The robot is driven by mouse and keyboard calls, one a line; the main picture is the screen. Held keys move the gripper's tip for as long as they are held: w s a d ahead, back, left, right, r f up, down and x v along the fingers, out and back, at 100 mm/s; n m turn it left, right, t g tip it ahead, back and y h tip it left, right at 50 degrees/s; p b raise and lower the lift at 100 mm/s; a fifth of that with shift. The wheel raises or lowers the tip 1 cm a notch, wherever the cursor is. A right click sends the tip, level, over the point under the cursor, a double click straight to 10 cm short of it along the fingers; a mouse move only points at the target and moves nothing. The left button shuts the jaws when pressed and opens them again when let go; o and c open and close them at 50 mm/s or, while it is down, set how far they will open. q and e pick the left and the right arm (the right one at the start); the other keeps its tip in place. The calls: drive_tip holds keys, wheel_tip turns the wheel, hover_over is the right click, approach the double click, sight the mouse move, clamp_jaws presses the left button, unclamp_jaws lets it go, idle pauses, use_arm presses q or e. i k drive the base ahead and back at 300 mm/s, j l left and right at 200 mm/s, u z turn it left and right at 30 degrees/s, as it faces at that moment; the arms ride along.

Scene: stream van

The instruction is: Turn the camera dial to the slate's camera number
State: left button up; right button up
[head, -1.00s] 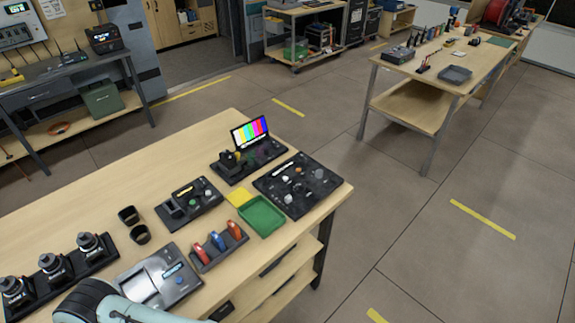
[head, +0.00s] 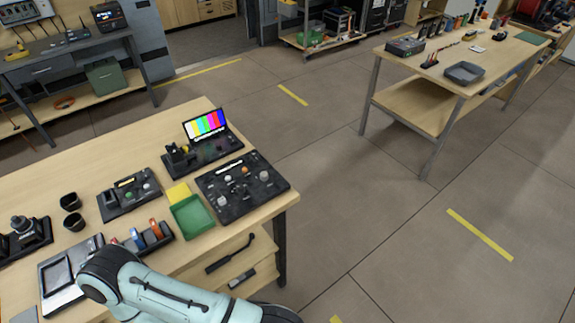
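A black panel (head: 243,187) with several round knobs lies at the right end of the near wooden table. A smaller dark box (head: 130,194) with a lit strip and knobs lies left of it. Behind them stands a dark unit with a screen of colour bars (head: 205,124). I cannot tell which knob is the camera dial, and markings are too small to read. I cannot make out a slate or its number. One of my pale arms crosses the bottom left, over the table's front edge. Neither gripper shows.
A green tray (head: 191,216) and a yellow pad (head: 178,193) lie beside the panel. A second table (head: 440,118) stands back right. Open floor lies between the tables.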

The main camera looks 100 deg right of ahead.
sight(264, 175)
drive_tip(key=k+l, duration=0.25)
drive_tip(key=k, duration=0.25)
drive_tip(key=k+l+u, duration=0.1)
drive_tip(key=k+l, duration=0.15)
drive_tip(key=k, duration=0.2)
drive_tip(key=k+l, duration=0.35)
drive_tip(key=k+l+u, duration=0.1)
drive_tip(key=k+l, duration=0.25)
drive_tip(key=l, duration=0.2)
drive_tip(key=k+l, duration=0.1)
drive_tip(key=l, duration=0.25)
drive_tip(key=k+l, duration=0.15)
drive_tip(key=l, duration=0.2)
drive_tip(key=k+l, duration=0.1)
drive_tip(key=l, duration=0.2)
drive_tip(key=u, duration=0.05)
